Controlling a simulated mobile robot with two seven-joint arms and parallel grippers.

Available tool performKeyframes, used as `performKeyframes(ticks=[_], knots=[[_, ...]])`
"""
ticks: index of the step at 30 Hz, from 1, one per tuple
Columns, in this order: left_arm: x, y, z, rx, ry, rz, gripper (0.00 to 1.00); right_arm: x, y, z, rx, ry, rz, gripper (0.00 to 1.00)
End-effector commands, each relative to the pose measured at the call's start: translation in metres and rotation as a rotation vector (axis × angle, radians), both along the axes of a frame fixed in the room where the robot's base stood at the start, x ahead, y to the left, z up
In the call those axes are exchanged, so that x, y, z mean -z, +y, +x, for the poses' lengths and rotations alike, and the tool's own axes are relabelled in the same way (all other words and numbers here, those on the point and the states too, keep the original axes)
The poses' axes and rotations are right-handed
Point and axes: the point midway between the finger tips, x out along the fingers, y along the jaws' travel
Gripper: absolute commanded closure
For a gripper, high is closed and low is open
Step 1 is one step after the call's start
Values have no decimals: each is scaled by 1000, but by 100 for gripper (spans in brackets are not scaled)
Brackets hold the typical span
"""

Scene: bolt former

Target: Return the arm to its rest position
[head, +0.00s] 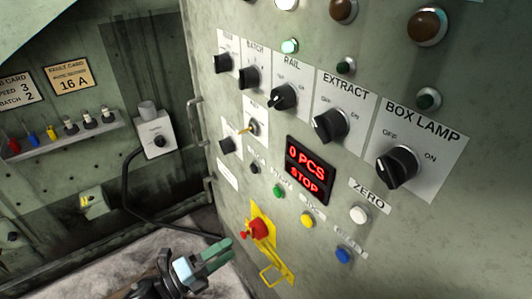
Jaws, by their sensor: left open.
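My left gripper (216,257) is low in the head view, left of centre. Its two green fingers point right toward the grey control panel (230,190), and it looks empty. It is apart from the red emergency button (258,228) on its yellow bracket, which lies just to its right in the picture. My right gripper is not in view. The panel carries black rotary knobs, among them the rail knob (283,97), the extract knob (330,125) and the box lamp knob (397,167). The red display (308,170) reads 0 PCS, STOP.
Green, yellow, white and blue buttons sit below and beside the display. A yellow hooked bracket (272,275) stands out from the panel. At left are a shelf (65,135) with coloured items, a white box (154,135) with a black cable, and cards. A pale surface (100,265) lies below.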

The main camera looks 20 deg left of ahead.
Motion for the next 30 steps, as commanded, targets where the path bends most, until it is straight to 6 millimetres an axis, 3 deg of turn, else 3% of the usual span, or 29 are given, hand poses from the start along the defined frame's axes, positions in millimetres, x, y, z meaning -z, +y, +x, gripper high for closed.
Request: performKeyframes(ticks=[5,10,14,21,30], knots=[[9,-1,-9,-27,58,-49,31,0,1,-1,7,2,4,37],[47,-1,-52,-167,327,-269,31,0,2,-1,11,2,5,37],[86,2,-106,-336,613,-505,31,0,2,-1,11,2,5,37],[140,2,-220,-682,1083,-896,31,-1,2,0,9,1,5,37],[161,-7,-337,-1043,1442,-1205,31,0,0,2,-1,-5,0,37]])
